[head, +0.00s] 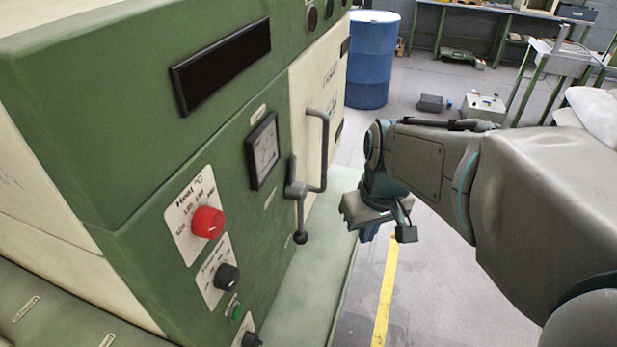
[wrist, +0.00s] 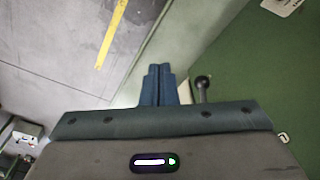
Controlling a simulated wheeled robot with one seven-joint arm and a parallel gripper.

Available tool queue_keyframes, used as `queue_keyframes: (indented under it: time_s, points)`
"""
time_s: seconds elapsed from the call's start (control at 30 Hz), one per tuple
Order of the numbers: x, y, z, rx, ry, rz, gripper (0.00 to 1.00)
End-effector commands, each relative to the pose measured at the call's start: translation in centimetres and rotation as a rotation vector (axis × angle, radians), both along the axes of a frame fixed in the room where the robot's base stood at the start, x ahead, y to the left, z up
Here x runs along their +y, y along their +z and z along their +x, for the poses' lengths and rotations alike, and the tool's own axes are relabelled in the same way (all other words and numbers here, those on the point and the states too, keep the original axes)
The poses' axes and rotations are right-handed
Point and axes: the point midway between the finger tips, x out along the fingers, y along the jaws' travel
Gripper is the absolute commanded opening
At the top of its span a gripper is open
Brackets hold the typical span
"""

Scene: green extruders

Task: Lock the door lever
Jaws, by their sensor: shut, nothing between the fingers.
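The door lever (head: 300,212) is a grey arm with a dark ball knob at its lower end, on the front of the green machine. It hangs downward beside the cream door (head: 310,95). A grey bar handle (head: 325,150) stands above and right of it. In the wrist view the lever's ball end (wrist: 203,84) shows just right of the fingers. My gripper (head: 367,234) is to the right of the lever in the head view, apart from it. In the wrist view the blue fingers of my gripper (wrist: 158,70) are together and empty.
The green machine (head: 150,140) fills the left, with a red knob (head: 207,222), a black knob (head: 226,277) and a gauge (head: 262,150). Its green base ledge (head: 310,290) juts out below the lever. A blue barrel (head: 373,60) stands behind. Floor with a yellow line (head: 386,290) lies right.

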Motion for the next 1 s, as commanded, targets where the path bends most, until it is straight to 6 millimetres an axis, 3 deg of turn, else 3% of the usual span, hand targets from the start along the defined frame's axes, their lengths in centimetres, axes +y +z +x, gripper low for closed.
queue_keyframes:
  time_s: [0.3,0.6,0.8,1.0]
  points:
    - [0.9,-1.2,8.8,0.118,0.358,0.171,0.0]
    - [0.8,-2.5,15.4,0.058,0.64,0.427,0.0]
    - [0.5,-2.7,17.3,0.0,0.724,0.513,0.0]
    - [0.5,-2.7,17.6,-0.011,0.74,0.525,0.0]
